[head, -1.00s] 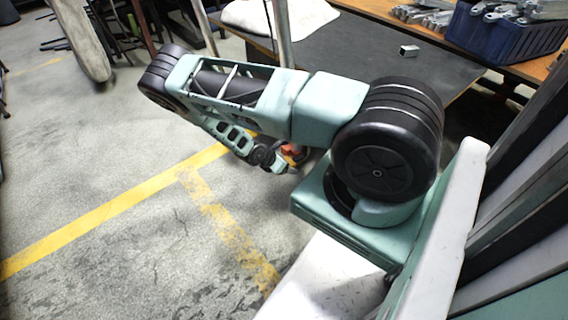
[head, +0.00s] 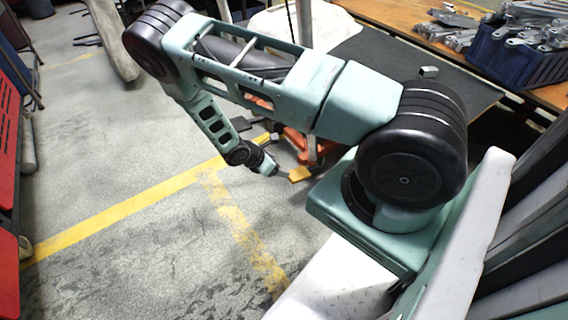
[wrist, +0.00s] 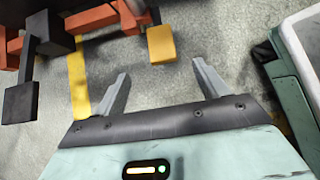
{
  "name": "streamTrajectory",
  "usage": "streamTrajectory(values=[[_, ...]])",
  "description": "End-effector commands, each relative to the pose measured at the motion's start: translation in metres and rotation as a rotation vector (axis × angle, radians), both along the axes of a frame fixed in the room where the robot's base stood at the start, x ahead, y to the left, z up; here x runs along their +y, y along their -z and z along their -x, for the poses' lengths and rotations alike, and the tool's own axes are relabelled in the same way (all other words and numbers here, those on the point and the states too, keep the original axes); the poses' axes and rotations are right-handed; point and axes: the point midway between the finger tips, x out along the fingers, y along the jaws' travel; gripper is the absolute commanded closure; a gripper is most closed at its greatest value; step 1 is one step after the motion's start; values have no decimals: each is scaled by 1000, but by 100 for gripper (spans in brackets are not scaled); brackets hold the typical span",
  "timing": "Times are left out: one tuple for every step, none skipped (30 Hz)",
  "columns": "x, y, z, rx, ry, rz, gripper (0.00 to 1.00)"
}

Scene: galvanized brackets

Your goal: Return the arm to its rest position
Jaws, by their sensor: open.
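My arm reaches out over the floor in the head view and bends down at its elbow. My gripper (head: 272,170) hangs low at the arm's end, small and partly hard to make out there. In the wrist view my gripper (wrist: 160,85) has its two grey fingers wide apart, with only bare floor between them. It holds nothing.
A workbench (head: 385,20) with a dark mat (head: 400,60) stands at the back right. An orange jack-like object (head: 300,145) is near my gripper. Open floor lies left.

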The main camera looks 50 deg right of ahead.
Motion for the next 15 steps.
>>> streamTrajectory(values=[[3, -5, -1, 0, 0, 0, 27], [4, -7, -1, 0, 0, 1, 27], [6, -8, -1, 0, 0, 1, 27], [6, -9, -2, -1, 1, 0, 27], [7, -9, -2, -1, 1, 0, 27], [7, -9, -2, -1, 1, 0, 27], [8, -9, -2, -1, 1, 0, 27], [8, -9, -2, -1, 1, 0, 27], [8, -9, -2, -1, 1, 0, 27], [8, -9, -2, -1, 1, 0, 27], [8, -9, -2, -1, 1, 0, 27], [8, -9, -2, -1, 1, 0, 27], [8, -9, -2, -1, 1, 0, 27], [8, -9, -2, -1, 1, 0, 27], [7, -9, -2, -1, 1, 0, 27]])
